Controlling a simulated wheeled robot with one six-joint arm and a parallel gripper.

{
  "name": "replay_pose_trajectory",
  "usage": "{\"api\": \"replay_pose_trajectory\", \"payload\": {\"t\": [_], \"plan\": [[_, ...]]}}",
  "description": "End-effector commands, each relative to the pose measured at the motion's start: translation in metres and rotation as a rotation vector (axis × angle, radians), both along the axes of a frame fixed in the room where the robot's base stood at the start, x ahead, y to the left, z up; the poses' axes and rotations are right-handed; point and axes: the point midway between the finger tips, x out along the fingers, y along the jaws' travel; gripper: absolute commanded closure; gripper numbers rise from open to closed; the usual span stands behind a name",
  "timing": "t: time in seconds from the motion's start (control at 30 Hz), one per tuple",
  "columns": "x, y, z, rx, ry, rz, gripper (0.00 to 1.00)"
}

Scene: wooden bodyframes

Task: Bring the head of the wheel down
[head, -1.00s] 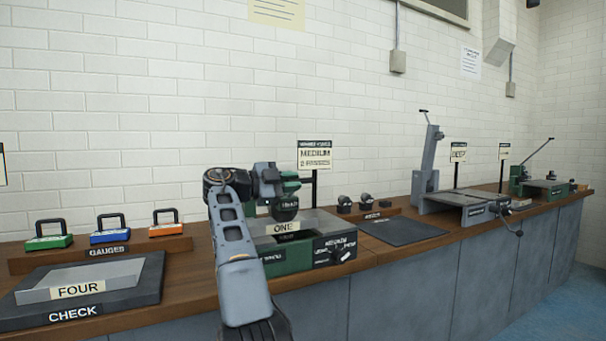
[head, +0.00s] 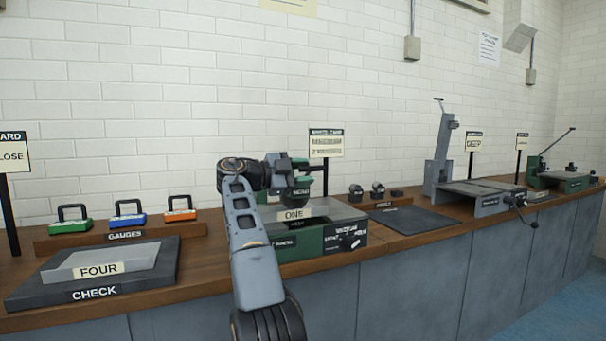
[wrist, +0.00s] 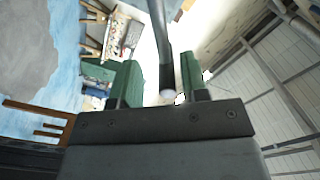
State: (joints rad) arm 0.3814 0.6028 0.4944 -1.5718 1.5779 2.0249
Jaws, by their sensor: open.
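The green machine marked ONE (head: 283,249) stands on the bench, with a grey tray on top. Its dark, rounded wheel head (head: 301,188) is above the tray, partly hidden by my arm and gripper. My gripper (head: 298,168) is beside the head, at its upper left. In the wrist view my gripper (wrist: 160,65) has its two green fingers apart. A grey bar (wrist: 160,42) with a round pale end comes down between them, with gaps visible on both sides. I cannot tell exactly which machine part the bar is.
A sign (head: 326,143) stands behind the machine. At left are the CHECK mat (head: 40,290), the FOUR block (head: 130,262) and a rack of gauges (head: 165,230). At right are a dark mat (head: 412,221), a grey machine (head: 440,165) and another green machine (head: 560,180).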

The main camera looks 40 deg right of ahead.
Motion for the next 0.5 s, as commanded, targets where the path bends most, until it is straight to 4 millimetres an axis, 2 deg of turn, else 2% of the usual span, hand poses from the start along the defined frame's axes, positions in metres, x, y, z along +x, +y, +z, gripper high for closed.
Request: {"api": "replay_pose_trajectory", "payload": {"t": [0.17,0.5], "plan": [[0.005,0.011,0.002,-0.001,-0.001,0.004,0.59],[0.030,0.074,0.003,-0.001,0.000,0.004,0.59]]}}
